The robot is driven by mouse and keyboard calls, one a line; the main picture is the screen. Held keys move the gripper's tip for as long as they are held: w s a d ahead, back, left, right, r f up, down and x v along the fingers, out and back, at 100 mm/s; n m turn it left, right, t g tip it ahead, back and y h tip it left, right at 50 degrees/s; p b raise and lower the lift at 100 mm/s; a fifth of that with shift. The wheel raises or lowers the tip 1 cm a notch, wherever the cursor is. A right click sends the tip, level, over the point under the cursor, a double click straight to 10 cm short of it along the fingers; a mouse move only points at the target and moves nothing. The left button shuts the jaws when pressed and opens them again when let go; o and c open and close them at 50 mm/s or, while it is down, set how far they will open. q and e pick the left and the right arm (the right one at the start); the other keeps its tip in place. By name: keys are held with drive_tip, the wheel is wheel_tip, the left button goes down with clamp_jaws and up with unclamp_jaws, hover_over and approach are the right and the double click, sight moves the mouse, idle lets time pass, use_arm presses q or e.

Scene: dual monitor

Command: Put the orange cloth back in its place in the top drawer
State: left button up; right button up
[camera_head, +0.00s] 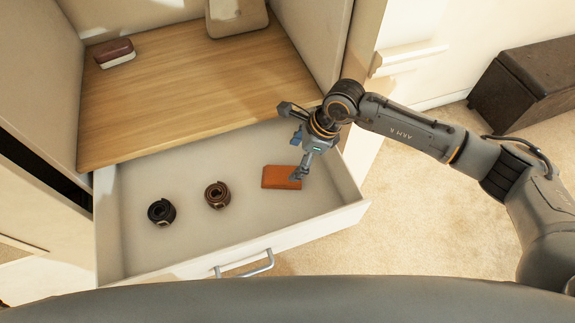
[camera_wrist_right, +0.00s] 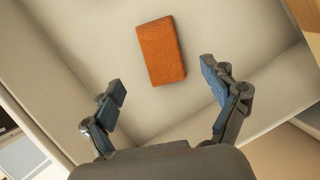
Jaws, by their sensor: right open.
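The orange cloth (camera_head: 281,178) is a flat folded rectangle lying on the floor of the open top drawer (camera_head: 240,240), toward its right side. In the right wrist view the cloth (camera_wrist_right: 161,51) lies beyond the fingertips, with bare drawer floor around it. My right gripper (camera_head: 298,157) is over the drawer, just above and beside the cloth. In the right wrist view its two fingers (camera_wrist_right: 166,82) are spread wide with nothing between them. My left gripper is not in view.
A black rolled belt (camera_head: 161,212) and a brown rolled belt (camera_head: 217,195) sit in the drawer to the left of the cloth. The wooden shelf (camera_head: 190,85) above holds a dark red and white box (camera_head: 115,54). A dark ottoman (camera_head: 525,85) stands at right.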

drive_tip(key=shift+v, duration=2.35)
